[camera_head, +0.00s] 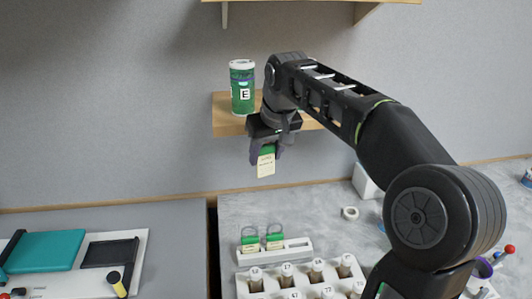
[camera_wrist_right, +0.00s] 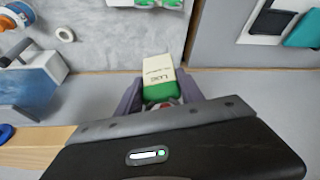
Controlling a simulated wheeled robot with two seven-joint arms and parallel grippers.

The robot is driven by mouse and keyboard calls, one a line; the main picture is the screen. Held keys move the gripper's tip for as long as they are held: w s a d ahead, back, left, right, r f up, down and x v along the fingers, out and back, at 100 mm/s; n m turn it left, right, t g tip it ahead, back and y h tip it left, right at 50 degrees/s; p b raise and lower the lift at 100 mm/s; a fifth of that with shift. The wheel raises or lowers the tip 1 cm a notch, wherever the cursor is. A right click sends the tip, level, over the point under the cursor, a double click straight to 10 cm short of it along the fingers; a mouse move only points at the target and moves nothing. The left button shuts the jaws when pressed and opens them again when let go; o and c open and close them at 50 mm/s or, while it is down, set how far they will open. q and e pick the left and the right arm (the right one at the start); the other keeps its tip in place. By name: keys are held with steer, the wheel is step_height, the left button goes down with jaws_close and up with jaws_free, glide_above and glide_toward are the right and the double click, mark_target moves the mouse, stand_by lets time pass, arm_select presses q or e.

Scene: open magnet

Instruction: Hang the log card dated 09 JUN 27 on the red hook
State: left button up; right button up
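My right gripper (camera_head: 267,142) is shut on a log card (camera_head: 266,166), cream with a green top band, in front of the wall below the small wooden shelf. In the right wrist view the log card (camera_wrist_right: 158,72) sits between the two fingers of the gripper (camera_wrist_right: 161,96); it reads "LOG", but its date is too small to read. Two more green-topped cards with wire rings, a left one (camera_head: 250,245) and a right one (camera_head: 275,242), stand in a white holder (camera_head: 298,247) on the bench. I cannot make out a red hook. My left gripper is not in view.
A green can marked E (camera_head: 242,92) stands on the wooden shelf (camera_head: 226,120), close to my right wrist. A white rack (camera_head: 328,288) of several labelled vials is on the bench, near a tape roll (camera_head: 350,213). A teal pad (camera_head: 45,252) lies at left.

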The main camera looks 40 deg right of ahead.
steer(key=o, duration=0.5)
steer(key=shift+s+f, duration=0.15)
steer(key=shift+f, duration=0.4)
steer(key=shift+o, duration=0.2)
steer(key=d+v, duration=0.1)
steer(key=v, duration=0.7)
steer(key=shift+a+r, duration=0.45)
